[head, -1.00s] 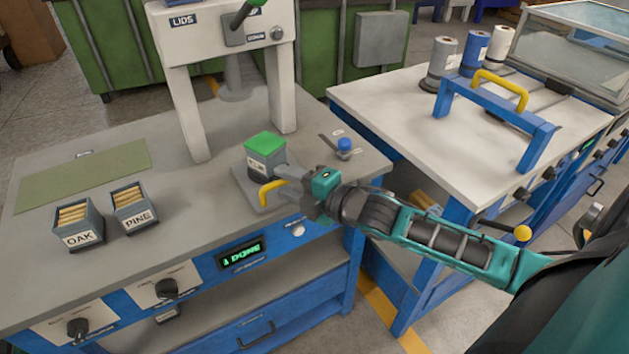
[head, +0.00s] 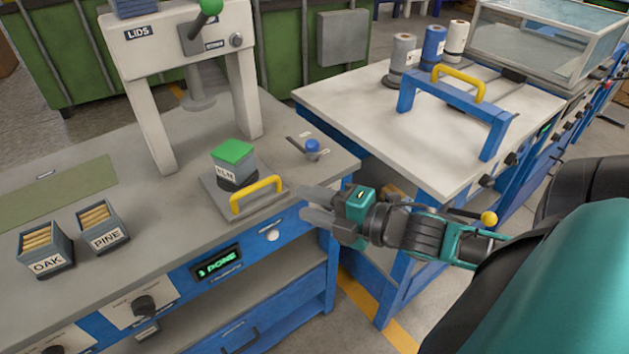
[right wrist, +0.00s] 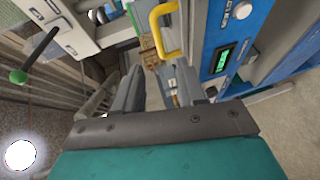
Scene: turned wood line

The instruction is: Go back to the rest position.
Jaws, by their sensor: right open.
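My right gripper (head: 318,208) is open and empty in front of the left bench's front edge, at its right end. In the right wrist view its two fingers (right wrist: 158,88) stand apart with nothing between them. The yellow handle (head: 257,194) of a grey plate is left of the fingers and apart from them; it also shows in the right wrist view (right wrist: 166,30). My left gripper is not in view.
Open OAK (head: 45,250) and PINE (head: 103,227) boxes with wooden sticks stand on the left bench. The LIDS press (head: 185,60) stands behind. A display (head: 218,264) reads "1 DONE". The right bench (head: 340,98) bears a blue frame with a yellow handle (head: 460,82).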

